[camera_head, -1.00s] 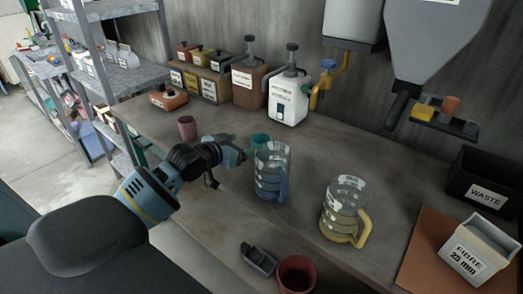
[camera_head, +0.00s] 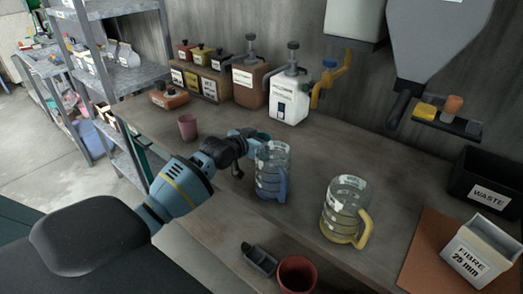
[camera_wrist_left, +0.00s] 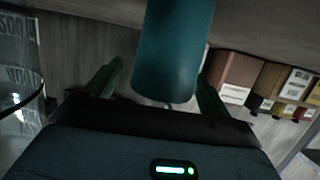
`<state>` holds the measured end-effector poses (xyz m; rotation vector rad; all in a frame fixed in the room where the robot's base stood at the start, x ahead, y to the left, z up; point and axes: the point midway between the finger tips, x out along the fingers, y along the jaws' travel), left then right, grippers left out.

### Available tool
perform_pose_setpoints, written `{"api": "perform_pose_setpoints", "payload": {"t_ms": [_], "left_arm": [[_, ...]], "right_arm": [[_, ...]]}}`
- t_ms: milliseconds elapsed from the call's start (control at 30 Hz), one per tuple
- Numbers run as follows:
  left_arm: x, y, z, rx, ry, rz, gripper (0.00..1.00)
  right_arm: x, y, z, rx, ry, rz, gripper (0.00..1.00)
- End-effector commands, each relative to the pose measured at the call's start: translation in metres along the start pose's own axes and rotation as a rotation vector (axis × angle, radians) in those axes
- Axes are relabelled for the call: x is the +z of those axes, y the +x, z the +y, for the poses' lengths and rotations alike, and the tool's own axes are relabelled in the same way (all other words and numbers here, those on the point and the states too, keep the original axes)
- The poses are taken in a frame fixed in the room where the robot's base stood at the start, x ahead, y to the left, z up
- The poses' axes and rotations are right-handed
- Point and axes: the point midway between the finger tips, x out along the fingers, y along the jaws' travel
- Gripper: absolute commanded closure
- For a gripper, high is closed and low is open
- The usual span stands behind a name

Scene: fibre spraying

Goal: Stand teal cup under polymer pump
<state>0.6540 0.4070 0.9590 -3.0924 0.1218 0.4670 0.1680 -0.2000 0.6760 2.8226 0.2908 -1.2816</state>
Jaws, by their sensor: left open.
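The teal cup (camera_head: 263,137) stands on the workbench, partly hidden behind the blue-handled jug in the head view. In the left wrist view the cup (camera_wrist_left: 172,50) is large and lies between the two fingers. My left gripper (camera_head: 252,140) is at the cup, open, with a finger on each side. In the wrist view a gap shows beside the left finger; contact on the right is unclear. A white pump bottle (camera_head: 289,98) and a brown pump container (camera_head: 250,82) stand at the back; their labels are too small to read surely. My right gripper is not in view.
A clear jug with blue handle (camera_head: 272,172) stands close right of my left gripper. A yellow-handled jug (camera_head: 345,212) is farther right. A red-brown pot (camera_head: 296,274) is at the front. The bench before the pumps is clear.

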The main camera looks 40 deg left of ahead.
Motion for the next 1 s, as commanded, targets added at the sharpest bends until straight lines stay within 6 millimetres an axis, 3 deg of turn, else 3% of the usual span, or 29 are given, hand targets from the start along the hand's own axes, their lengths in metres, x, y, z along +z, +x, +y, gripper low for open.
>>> {"api": "perform_pose_setpoints", "payload": {"t_ms": [133, 433, 800, 1000], "left_arm": [[0.0016, 0.0132, -0.0003, 0.0, -0.002, -0.001, 0.18], [0.0006, 0.0157, -0.0004, 0.0, 0.0, 0.0, 0.18], [0.0007, 0.0154, -0.0006, -0.001, 0.0, 0.0, 0.66], [0.0001, 0.0153, -0.0006, -0.001, 0.0, 0.0, 0.69]], "right_arm": [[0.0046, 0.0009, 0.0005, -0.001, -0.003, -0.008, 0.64], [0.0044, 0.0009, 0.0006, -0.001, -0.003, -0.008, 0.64], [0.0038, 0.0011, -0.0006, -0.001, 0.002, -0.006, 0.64], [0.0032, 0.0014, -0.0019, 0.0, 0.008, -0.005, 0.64]]}}
